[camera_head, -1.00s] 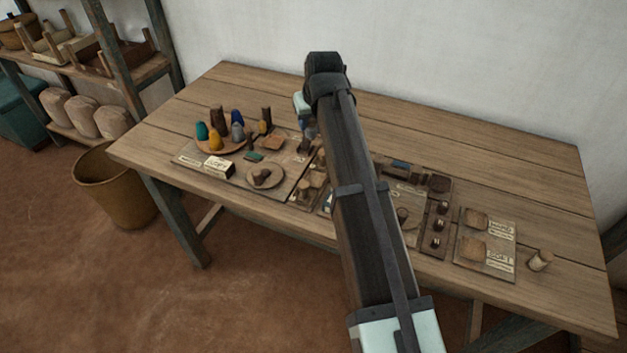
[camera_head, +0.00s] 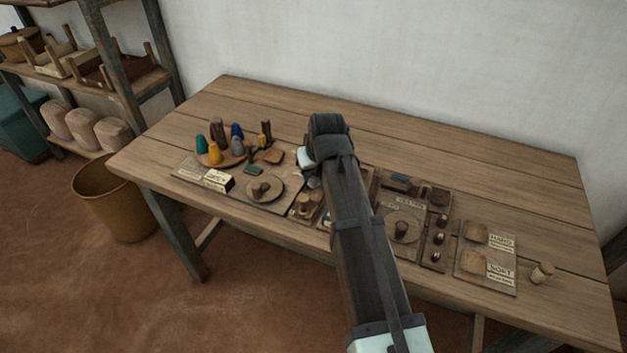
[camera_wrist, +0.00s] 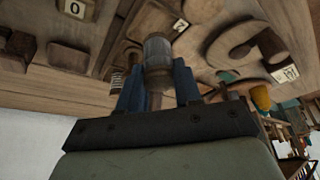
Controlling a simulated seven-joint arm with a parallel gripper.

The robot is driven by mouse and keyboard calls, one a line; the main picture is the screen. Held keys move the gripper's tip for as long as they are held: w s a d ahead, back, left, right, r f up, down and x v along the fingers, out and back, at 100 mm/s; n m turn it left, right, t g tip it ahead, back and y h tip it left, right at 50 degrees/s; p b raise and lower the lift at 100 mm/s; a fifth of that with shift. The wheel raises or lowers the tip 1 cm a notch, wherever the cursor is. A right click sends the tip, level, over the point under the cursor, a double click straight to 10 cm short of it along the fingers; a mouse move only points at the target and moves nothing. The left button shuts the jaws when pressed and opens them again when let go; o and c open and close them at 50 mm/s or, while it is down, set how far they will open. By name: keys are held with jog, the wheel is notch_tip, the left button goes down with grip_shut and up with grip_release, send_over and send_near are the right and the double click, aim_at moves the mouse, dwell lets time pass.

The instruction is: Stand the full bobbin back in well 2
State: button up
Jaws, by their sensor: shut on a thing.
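My gripper (camera_wrist: 158,82) is shut on a bobbin (camera_wrist: 157,52) wound with pale grey thread, its wooden end between the blue fingers. In the head view, my arm hides most of the gripper and the bobbin; they are low over the middle of the table's front part. In the wrist view, wooden boards with raised and hollowed parts lie close beyond the bobbin. A tag reading 0 (camera_wrist: 75,8) is at the upper left, and a small pale tag (camera_wrist: 181,25) is just right of the bobbin. I cannot tell which hollow is well 2, nor whether the bobbin touches anything.
A round tray (camera_head: 226,159) holds several coloured cones at the left. A round plate (camera_head: 279,189) with a dark piece lies nearer the front. A dark strip (camera_head: 427,259) with several knobs and a labelled board (camera_head: 488,281) are at right. The table's back (camera_head: 440,145) is clear.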

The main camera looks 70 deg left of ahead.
aim_at(315, 176)
jog(key=shift+f, duration=1.75)
jog(key=shift+f, duration=0.15)
jog(key=o, duration=1.1)
jog(key=v, duration=1.2)
jog(key=shift+w, duration=0.1)
